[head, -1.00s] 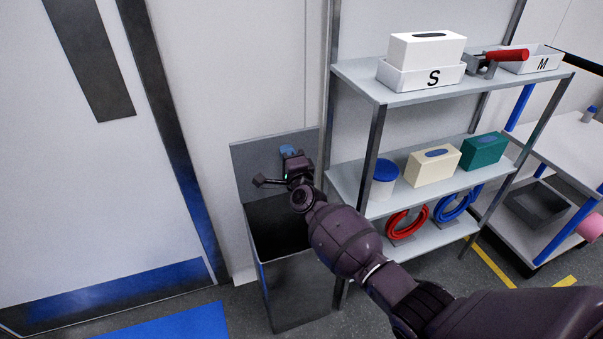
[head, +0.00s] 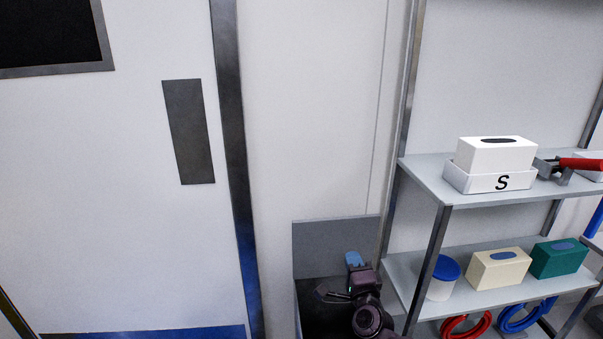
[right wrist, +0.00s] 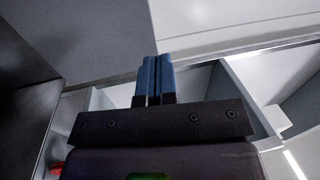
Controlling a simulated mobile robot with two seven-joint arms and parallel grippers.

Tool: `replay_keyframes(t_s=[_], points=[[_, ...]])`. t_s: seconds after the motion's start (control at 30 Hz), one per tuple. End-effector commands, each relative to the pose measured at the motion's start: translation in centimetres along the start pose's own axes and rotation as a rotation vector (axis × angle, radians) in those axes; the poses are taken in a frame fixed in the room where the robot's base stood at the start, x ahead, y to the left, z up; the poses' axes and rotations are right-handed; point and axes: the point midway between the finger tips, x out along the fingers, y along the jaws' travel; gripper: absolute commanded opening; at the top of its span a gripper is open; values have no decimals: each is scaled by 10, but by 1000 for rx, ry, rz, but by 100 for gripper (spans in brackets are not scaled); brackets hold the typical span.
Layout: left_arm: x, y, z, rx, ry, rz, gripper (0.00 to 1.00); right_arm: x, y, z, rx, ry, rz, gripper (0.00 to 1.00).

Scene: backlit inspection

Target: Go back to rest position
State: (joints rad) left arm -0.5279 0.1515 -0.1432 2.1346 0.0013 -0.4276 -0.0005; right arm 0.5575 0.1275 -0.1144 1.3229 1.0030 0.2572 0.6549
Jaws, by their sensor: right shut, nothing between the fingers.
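My right gripper (head: 354,260) is at the bottom of the head view, over the opening of a grey bin (head: 335,236) and in front of its raised back panel. Its blue fingers point up and away. In the right wrist view the two blue fingers (right wrist: 154,80) are closed together with nothing between them. Most of my right arm is below the picture's edge. My left gripper is not in view.
A metal shelf unit (head: 425,175) stands close to the right of the gripper. It holds a white box in a tray marked S (head: 503,182), a blue-lidded tub (head: 441,284), cream (head: 497,268) and teal boxes (head: 558,259). A white door (head: 110,200) is at left.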

Motion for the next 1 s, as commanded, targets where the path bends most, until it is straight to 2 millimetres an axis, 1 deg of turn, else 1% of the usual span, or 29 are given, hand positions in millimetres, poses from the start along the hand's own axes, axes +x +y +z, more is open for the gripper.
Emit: replay_keyframes(t_s=[0.07,0.17,0.27,0.37,0.47,0.57,0.67,0.77,0.9,0.97,1.0], points=[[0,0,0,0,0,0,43,0,1,6,-86,-37,14,0],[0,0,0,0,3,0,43,3,-14,20,-257,-108,-2,0],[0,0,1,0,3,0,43,3,-33,31,-424,-166,-32,0],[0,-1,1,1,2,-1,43,-6,-44,36,-581,-209,-45,0],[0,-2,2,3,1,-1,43,-24,-47,36,-740,-246,-40,0],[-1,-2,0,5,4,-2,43,-47,-46,32,-889,-278,-22,0],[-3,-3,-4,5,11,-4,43,-74,-42,26,-1029,-307,7,0],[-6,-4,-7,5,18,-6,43,-107,-36,16,-1167,-338,50,0],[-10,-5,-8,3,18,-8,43,-159,-27,-2,-1337,-382,129,0],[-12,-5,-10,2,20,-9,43,-181,-24,-9,-1395,-400,165,0],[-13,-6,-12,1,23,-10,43,-196,-22,-14,-1429,-412,189,0]])
